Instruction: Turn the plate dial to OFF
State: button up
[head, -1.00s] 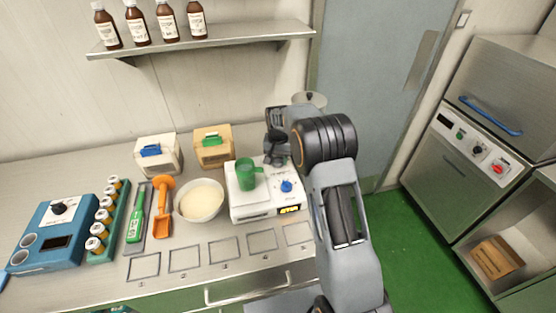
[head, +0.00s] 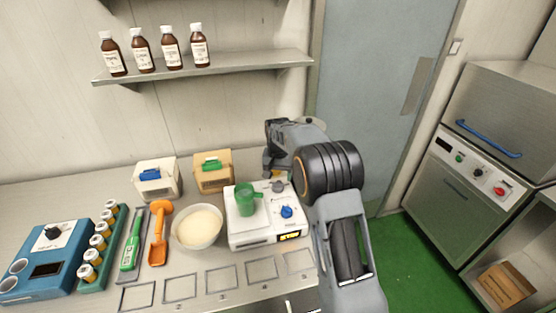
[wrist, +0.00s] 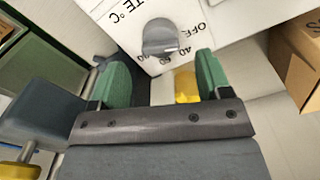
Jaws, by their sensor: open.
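The white hot plate unit (head: 240,236) stands on the counter with a grey dial (head: 278,187) at its back right and a blue dial (head: 286,211) nearer its front. In the wrist view the grey dial (wrist: 160,38) sits just beyond my fingertips, with "°C", "OFF" and numbers printed around it. I cannot tell clearly which mark it points to. My gripper (wrist: 162,80) is open, its green finger pads apart with no dial between them. In the head view my gripper is by the unit's back right edge, its fingers mostly hidden by my arm.
A green mug (head: 246,204) stands on the unit's plate. A white bowl (head: 197,238) is to its left. Wooden (head: 214,178) and white (head: 157,185) boxes stand behind. A shelf (head: 215,70) with bottles hangs above. A cardboard box (wrist: 297,60) shows right in the wrist view.

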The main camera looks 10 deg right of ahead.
notch_tip(320, 180, up, 9)
jog(key=shift+r+b, duration=0.2)
jog(key=shift+b, duration=0.15)
jog(key=s+f+n, duration=0.2)
jog(key=s+f, duration=0.2)
jog(key=s+r+n+t, duration=0.1)
jog(key=s+r+t, duration=0.1)
jog(key=s, duration=1.1)
jog(key=s+r+n+t, duration=0.1)
jog(key=s+r+t, duration=0.1)
jog(key=s, duration=1)
jog(key=shift+s+r+t, duration=0.3)
jog(key=shift+s, duration=0.05)
